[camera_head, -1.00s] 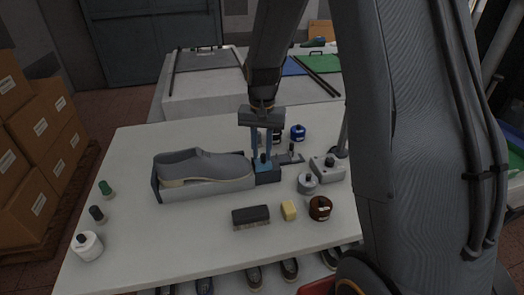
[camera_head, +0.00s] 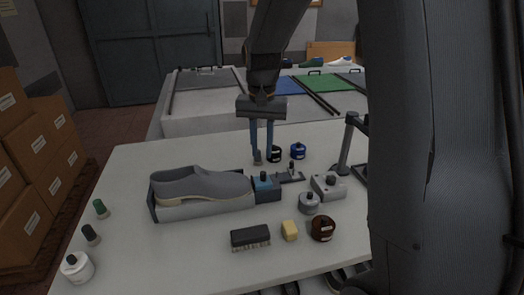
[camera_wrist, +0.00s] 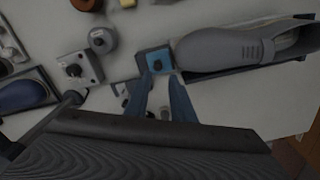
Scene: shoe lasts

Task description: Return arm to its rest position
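My gripper (camera_head: 262,155) hangs over the white table, with its two blue fingers apart and nothing visible between them. In the wrist view, a gap shows between the fingers of my gripper (camera_wrist: 158,100). A grey shoe (camera_head: 200,184) lies in a pale, dark-ended holder (camera_head: 205,207). A blue-topped block (camera_head: 266,186) with a dark knob stands at the holder's right end. The fingers appear behind and above this block, apart from it. In the wrist view, the block (camera_wrist: 156,60) and the shoe (camera_wrist: 225,47) lie beyond the fingertips.
A black brush (camera_head: 250,236), yellow sponge (camera_head: 290,230), brown jar (camera_head: 323,228) and grey knobbed box (camera_head: 328,187) stand on the table (camera_head: 180,245). A dark stand (camera_head: 347,145) rises at right. Bottles line the left edge. Cardboard boxes (camera_head: 25,165) are stacked beyond it.

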